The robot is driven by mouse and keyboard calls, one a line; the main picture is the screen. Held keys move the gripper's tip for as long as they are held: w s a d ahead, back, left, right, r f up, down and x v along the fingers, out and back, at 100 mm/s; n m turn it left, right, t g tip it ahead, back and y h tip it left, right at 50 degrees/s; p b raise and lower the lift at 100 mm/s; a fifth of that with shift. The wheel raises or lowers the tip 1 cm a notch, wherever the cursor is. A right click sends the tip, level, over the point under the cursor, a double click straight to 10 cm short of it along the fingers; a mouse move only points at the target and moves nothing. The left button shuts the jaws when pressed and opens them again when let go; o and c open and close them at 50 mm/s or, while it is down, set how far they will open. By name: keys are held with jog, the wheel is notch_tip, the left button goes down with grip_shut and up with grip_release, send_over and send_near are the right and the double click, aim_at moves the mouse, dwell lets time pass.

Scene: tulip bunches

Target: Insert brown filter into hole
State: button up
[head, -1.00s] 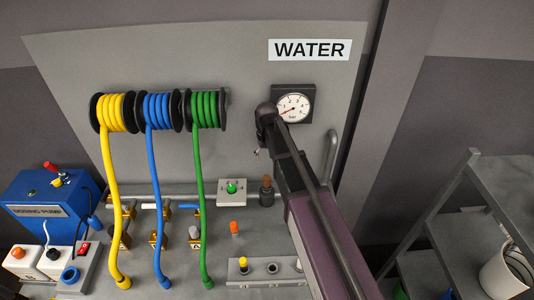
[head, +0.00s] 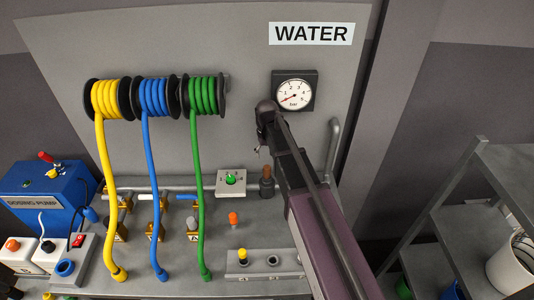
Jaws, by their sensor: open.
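A brown-topped piece (head: 266,172), which looks like the brown filter, stands upright on a dark base at the back of the bench, just left of my arm. A pale grey block (head: 265,264) at the front of the bench has a yellow-topped piece (head: 242,254) at its left and a dark round hole (head: 272,261) beside it. The block's right end is hidden by my arm. My gripper (head: 260,150) is small in view, in front of the wall panel and above the brown piece, apart from it. It is open, and nothing shows in it.
An orange-topped piece (head: 233,218) stands alone on the bench. A box with a green button (head: 231,182) is left of the brown piece. Yellow, blue and green hoses hang at the left from reels. A shelf rack (head: 450,215) stands at right.

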aim_at(267, 167)
jog(key=shift+f+b, duration=4.55)
jog(key=shift+f, duration=0.25)
jog(key=shift+c, duration=0.2)
grip_shut()
